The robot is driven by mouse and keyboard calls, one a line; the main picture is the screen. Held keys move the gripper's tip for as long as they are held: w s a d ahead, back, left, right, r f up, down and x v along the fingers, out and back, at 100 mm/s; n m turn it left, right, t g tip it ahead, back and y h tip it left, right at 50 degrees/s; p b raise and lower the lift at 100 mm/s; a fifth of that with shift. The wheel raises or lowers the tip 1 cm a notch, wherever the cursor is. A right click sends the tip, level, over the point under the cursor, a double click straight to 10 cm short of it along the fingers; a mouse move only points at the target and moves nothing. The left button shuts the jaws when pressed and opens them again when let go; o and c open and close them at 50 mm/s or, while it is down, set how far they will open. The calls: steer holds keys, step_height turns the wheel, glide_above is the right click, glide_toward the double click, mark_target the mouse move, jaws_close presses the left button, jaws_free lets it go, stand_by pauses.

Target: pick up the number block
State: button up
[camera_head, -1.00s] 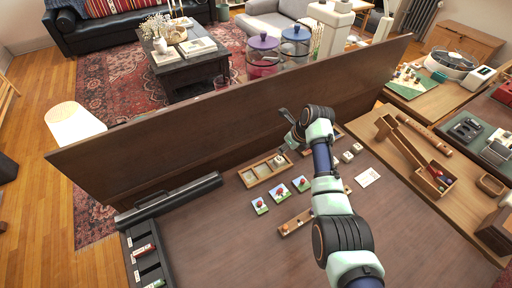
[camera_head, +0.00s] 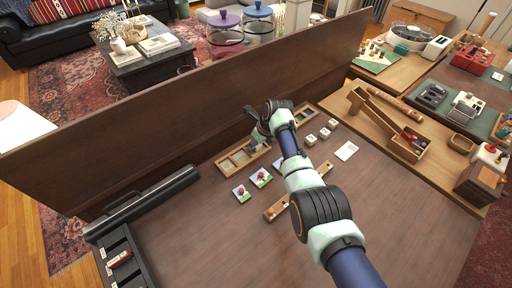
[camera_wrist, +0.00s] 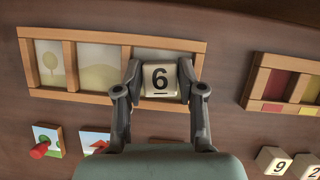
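The number block (camera_wrist: 160,79), a pale cube marked with an underlined 6, is at the right compartment of a wooden three-part frame (camera_wrist: 40,94) in the wrist view. My gripper (camera_wrist: 160,72) has one finger against each side of the block and looks shut on it. I cannot tell whether the block still rests on the frame. In the head view my gripper (camera_head: 259,138) is low over the right end of the frame (camera_head: 224,164), and the block is hidden there.
Picture tiles (camera_head: 261,177) lie in front of the frame. More number blocks (camera_head: 310,140) stand to the right, near a white card (camera_head: 346,151). A wooden strip (camera_head: 275,212) lies under my arm. A tall brown panel (camera_head: 200,110) rises behind. The front tabletop is clear.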

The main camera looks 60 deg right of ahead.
steer(key=c, duration=0.4)
step_height(320, 180, up, 20)
steer(key=p, duration=0.8)
